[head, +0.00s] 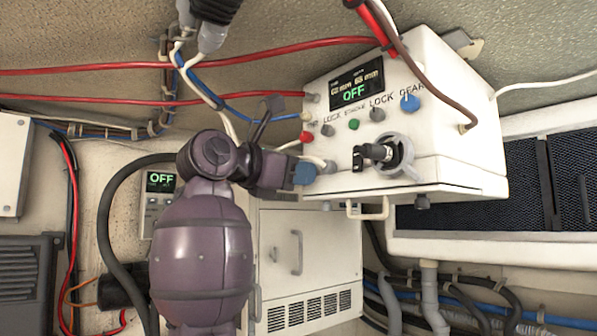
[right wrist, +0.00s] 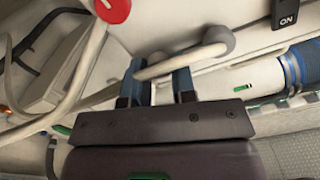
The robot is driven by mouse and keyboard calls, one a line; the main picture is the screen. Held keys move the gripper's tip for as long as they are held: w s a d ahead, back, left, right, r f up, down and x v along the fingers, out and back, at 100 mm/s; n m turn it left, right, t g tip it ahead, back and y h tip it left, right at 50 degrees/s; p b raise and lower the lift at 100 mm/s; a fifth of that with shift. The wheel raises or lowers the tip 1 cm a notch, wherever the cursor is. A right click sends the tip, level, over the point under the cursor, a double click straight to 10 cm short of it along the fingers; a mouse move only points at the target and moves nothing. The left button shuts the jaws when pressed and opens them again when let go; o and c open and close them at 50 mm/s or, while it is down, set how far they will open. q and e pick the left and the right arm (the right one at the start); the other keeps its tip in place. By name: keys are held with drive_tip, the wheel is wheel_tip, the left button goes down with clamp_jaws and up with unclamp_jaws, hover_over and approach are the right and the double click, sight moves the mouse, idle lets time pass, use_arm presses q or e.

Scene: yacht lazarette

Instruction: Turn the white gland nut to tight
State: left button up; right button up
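A small white fitting, which looks like the white gland nut (head: 328,167), sits at the lower left edge of the white control box (head: 460,130). A white cable runs toward it. My right gripper (head: 304,174) is just left of this fitting, with a blue fingertip near it; I cannot tell whether they touch. In the right wrist view the two blue fingers (right wrist: 159,84) stand apart. A white rod or cable (right wrist: 165,66) crosses at their tips, and no nut shows clearly between them. The nut's tightness cannot be read. My left gripper is not seen.
The box carries a black-handled switch (head: 375,153), a blue knob (head: 410,102) and a display reading OFF (head: 355,93). A cream handle (head: 370,211) juts out below it. Red cables (head: 200,60) cross at upper left. A white cabinet (head: 310,260) stands below.

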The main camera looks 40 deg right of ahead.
drive_tip(key=shift+c, duration=1.3)
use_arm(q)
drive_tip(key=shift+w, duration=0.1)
